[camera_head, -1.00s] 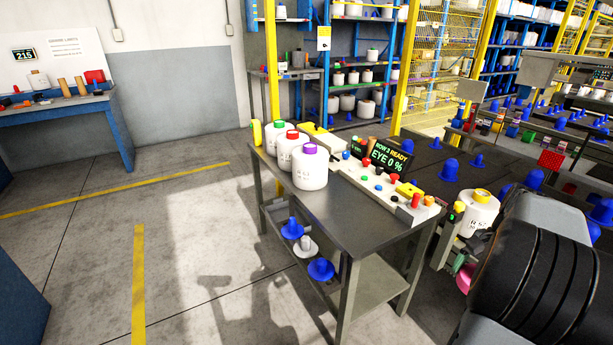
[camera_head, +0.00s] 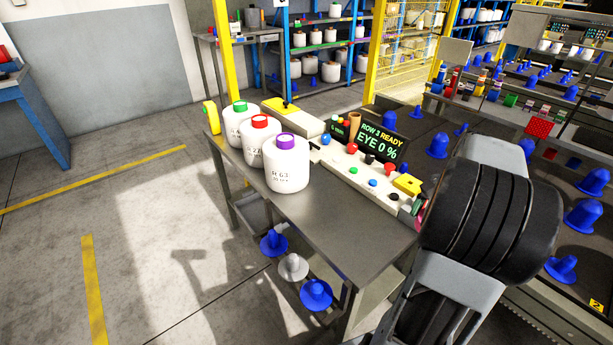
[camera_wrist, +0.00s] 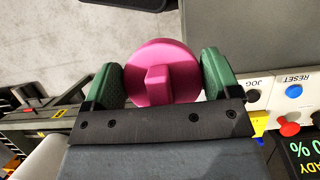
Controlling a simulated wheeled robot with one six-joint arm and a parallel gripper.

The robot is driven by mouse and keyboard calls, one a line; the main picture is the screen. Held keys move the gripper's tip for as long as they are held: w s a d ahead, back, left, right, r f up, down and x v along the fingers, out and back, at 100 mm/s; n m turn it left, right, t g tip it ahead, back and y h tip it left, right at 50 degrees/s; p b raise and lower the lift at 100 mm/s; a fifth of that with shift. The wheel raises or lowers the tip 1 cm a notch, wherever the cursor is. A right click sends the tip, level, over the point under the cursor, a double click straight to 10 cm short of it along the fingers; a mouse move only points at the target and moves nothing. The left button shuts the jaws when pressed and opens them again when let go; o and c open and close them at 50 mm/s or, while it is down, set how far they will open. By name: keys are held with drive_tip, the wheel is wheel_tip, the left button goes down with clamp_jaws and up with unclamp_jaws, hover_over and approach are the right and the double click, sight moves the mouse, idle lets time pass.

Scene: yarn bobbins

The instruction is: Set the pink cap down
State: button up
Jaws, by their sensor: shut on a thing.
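In the wrist view the pink cap (camera_wrist: 163,73), a round disc with a raised bar across it, sits between the green pads of my gripper (camera_wrist: 161,70). My gripper is shut on it. Grey bench top shows at the upper right beside the cap and floor at the upper left, so the cap is near the bench edge; its height is unclear. In the head view my arm hides most of the gripper and the cap. The steel bench (camera_head: 335,221) has a clear front part.
White bobbins with green (camera_head: 241,107), red (camera_head: 260,122) and purple (camera_head: 286,141) caps stand at the bench's left end. A control panel (camera_head: 343,163) with buttons runs along the back, with a display (camera_head: 380,141) reading "EYE 0 %". Blue cones (camera_head: 316,293) sit below.

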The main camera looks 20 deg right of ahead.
drive_tip(key=shift+w+f, duration=0.1)
drive_tip(key=shift+w, duration=0.25)
drive_tip(key=b, duration=0.1)
hover_over(366, 235)
drive_tip(key=s+d, duration=0.3)
wheel_tip(366, 235, down, 4)
drive_tip(key=f, duration=0.1)
drive_tip(key=w+f, duration=0.1)
drive_tip(key=f, duration=0.1)
drive_tip(key=w+a+f+b, duration=0.1)
drive_tip(key=shift+w+a+f, duration=0.1)
drive_tip(key=shift+w+f, duration=0.1)
drive_tip(key=shift+w+a+f, duration=0.15)
drive_tip(key=shift+w+f, duration=0.1)
drive_tip(key=shift+f, duration=0.15)
drive_tip(key=shift+w+a+f+b, duration=0.15)
drive_tip(key=shift+f+b, duration=0.1)
drive_tip(key=shift+f, duration=0.65)
drive_tip(key=shift+w+d+f+b, duration=0.1)
drive_tip(key=shift+f+b, duration=0.15)
drive_tip(key=shift+f, duration=0.65)
drive_tip(key=shift+f, duration=0.1)
